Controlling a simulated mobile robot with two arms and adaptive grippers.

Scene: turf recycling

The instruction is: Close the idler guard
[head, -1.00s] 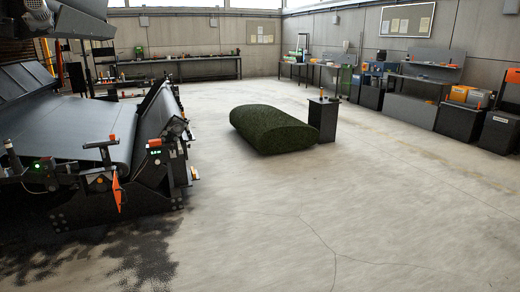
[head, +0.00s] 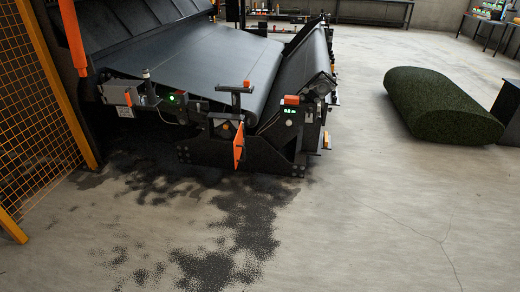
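A dark conveyor machine (head: 215,62) with a wide belt stands at the upper left to middle of the head view. At its near end is an orange plate (head: 239,146), hanging tilted beside the end roller; it may be the idler guard, but I cannot tell for sure. A T-shaped black part with an orange tip (head: 236,90) stands above it. A small box with a green light (head: 176,98) and an orange-topped box with a green display (head: 290,109) sit on the frame. Neither of my grippers is in view.
A rolled green turf bale (head: 440,105) lies on the floor at the right, with a dark stand (head: 508,112) beside it. A yellow-framed mesh fence (head: 38,120) stands at the left. Dark granules (head: 235,215) are scattered before the machine. The concrete floor at the front right is clear.

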